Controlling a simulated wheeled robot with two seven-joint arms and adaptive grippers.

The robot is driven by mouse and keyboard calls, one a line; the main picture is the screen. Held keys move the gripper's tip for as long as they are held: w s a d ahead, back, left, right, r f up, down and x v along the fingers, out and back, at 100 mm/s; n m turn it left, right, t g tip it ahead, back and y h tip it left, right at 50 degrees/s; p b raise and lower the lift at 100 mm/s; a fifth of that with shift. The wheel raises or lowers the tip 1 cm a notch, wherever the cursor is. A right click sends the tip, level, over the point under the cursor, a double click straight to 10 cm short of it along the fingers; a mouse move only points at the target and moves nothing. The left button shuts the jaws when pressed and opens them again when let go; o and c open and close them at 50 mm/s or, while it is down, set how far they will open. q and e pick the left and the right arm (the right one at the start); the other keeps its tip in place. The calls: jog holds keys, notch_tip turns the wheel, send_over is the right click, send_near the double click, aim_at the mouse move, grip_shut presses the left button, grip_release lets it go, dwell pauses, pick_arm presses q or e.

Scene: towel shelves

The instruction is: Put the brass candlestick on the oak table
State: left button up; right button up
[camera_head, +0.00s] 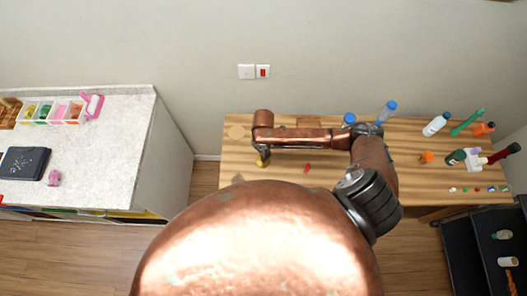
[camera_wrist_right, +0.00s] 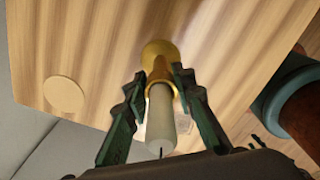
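The brass candlestick (camera_wrist_right: 160,72) holds a pale candle (camera_wrist_right: 160,120) and points base-first at the table's wood in the right wrist view. Its small yellow foot (camera_head: 262,162) shows below my right gripper in the head view. My right gripper (camera_wrist_right: 157,76) has one finger on each side of the brass cup, close against it, and looks shut on it. The oak table (camera_head: 330,182) has a striped wooden top, and the candlestick is over its left part. I cannot tell whether the foot touches the wood. My left gripper is not in view.
A pale round disc (camera_head: 236,132) lies on the table left of the candlestick, and a small red object (camera_head: 307,168) lies to its right. Bottles, including a white one (camera_head: 436,124), crowd the right end. A white counter (camera_head: 110,140) stands left, across a gap.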

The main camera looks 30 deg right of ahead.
jog(key=o, duration=0.4)
notch_tip(320, 180, up, 12)
jog(key=shift+r+b, duration=0.15)
jog(key=shift+b, duration=0.15)
